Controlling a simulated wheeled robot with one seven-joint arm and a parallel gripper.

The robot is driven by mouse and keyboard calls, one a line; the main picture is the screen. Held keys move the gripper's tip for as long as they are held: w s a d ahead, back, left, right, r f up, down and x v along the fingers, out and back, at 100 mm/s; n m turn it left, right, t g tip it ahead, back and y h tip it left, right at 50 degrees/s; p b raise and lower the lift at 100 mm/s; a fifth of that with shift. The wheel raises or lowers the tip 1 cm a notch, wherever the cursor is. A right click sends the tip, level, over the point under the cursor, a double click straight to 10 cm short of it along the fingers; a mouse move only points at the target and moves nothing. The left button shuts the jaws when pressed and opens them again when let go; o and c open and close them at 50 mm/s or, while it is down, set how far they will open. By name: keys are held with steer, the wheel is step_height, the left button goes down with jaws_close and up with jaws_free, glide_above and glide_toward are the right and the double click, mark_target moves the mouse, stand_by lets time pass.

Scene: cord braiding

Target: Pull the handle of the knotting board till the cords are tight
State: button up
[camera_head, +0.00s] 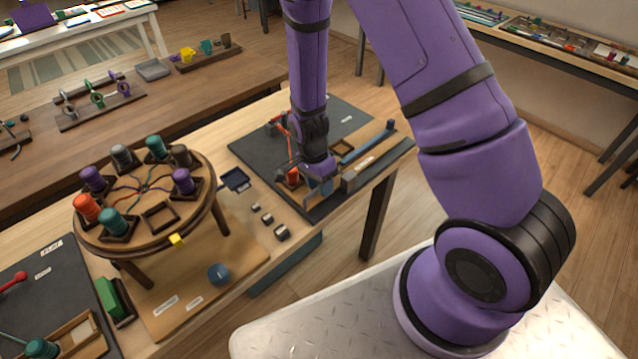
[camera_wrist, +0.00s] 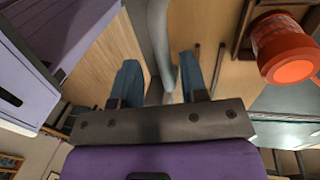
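The dark board (camera_head: 345,112) at the right end of the near table looks like the knotting board. A red cord (camera_head: 279,122) shows on it beside my arm. A blue bar (camera_head: 368,146) lies along its right side; I cannot tell which part is the handle. My gripper (camera_head: 318,190) is low over the board's front part, beside an orange spool (camera_head: 293,175). In the wrist view my gripper's blue fingers (camera_wrist: 160,88) are apart, with a grey rounded piece (camera_wrist: 160,40) showing between them. Contact cannot be told. The orange spool (camera_wrist: 283,48) is at upper right there.
A round braiding stand (camera_head: 150,205) with several coloured spools is left of the board. Another table (camera_head: 190,95) stands behind. Floor is free at the right.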

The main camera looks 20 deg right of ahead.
step_height(320, 180, up, 11)
steer(key=w, duration=0.2)
steer(key=shift+a+f, duration=0.2)
steer(key=shift+a, duration=0.15)
stand_by(0.5)
steer(key=s+d+r+n+t+y, duration=0.1)
steer(key=s+d+r+n+t, duration=0.15)
steer(key=r, duration=0.75)
steer(key=s+d+r+n+t, duration=0.1)
steer(key=s+r+n, duration=0.25)
steer(key=r, duration=0.75)
steer(key=s+d+r+n+t, duration=0.2)
steer(key=s+r+n+t, duration=0.1)
steer(key=s+r+n, duration=0.5)
steer(key=s+r, duration=0.3)
steer(key=s, duration=0.4)
steer(key=shift+d+r+t, duration=0.35)
steer(key=shift+r, duration=0.05)
